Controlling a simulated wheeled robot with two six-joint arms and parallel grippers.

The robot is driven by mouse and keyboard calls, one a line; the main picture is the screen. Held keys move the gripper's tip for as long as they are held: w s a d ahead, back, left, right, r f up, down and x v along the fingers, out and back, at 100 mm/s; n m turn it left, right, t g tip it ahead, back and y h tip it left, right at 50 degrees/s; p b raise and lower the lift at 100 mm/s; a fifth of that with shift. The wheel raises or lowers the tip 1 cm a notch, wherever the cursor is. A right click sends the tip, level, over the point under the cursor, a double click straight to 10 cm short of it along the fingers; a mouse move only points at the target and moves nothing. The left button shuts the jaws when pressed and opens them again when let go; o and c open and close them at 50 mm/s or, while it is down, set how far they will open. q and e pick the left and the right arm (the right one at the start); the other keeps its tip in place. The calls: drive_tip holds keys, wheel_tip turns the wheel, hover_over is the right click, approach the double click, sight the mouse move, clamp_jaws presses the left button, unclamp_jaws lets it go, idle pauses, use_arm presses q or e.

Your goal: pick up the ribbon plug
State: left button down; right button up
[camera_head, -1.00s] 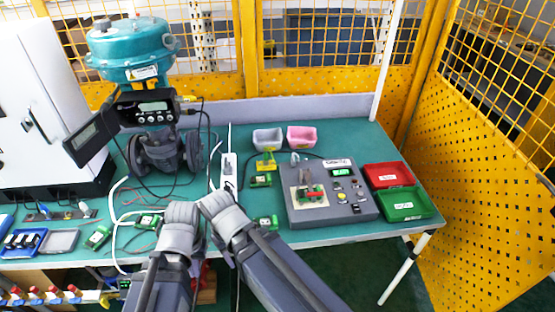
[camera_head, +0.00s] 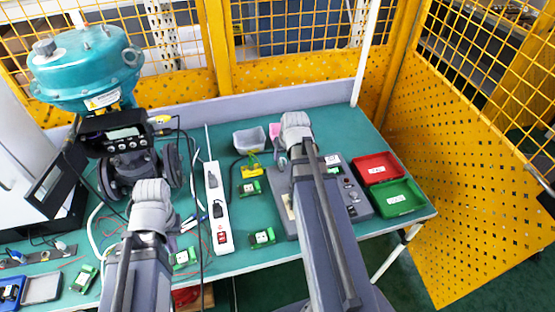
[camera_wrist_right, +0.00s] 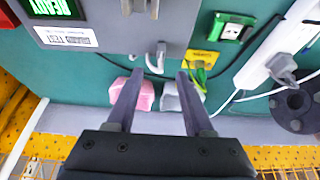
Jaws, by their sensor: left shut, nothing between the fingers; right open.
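A pale grey hook-shaped plug (camera_wrist_right: 157,57) on a black cable lies at the edge of the grey test box (camera_wrist_right: 95,35); I cannot tell for certain that it is the ribbon plug. In the right wrist view, my right gripper (camera_wrist_right: 160,74) is open and empty, its fingertips on either side of that plug's lower part in the picture; contact is not visible. In the head view my right arm covers part of the test box (camera_head: 360,203) and hides the plug. My left gripper (camera_head: 172,240) is shut and empty at the table's front, mostly hidden by its own arm.
Pink (camera_wrist_right: 143,92) and grey bins (camera_head: 249,140) stand behind the box. A yellow block (camera_head: 252,171), green modules (camera_head: 262,238) and a white power strip (camera_head: 218,205) lie left. Red (camera_head: 378,168) and green trays (camera_head: 402,198) stand right. The valve (camera_head: 88,75) stands left.

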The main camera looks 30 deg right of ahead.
sight(281, 163)
drive_tip(key=shift+b+x, duration=1.1)
drive_tip(key=shift+x, duration=0.05)
use_arm(q)
wheel_tip(281, 163, down, 7)
drive_tip(key=b, duration=0.5)
drive_tip(key=shift+f, duration=0.1)
use_arm(e)
drive_tip(key=x, duration=0.5)
drive_tip(key=shift+w+f, duration=0.2)
drive_tip(key=shift+w, duration=0.2)
drive_tip(key=shift+r, duration=0.1)
clamp_jaws()
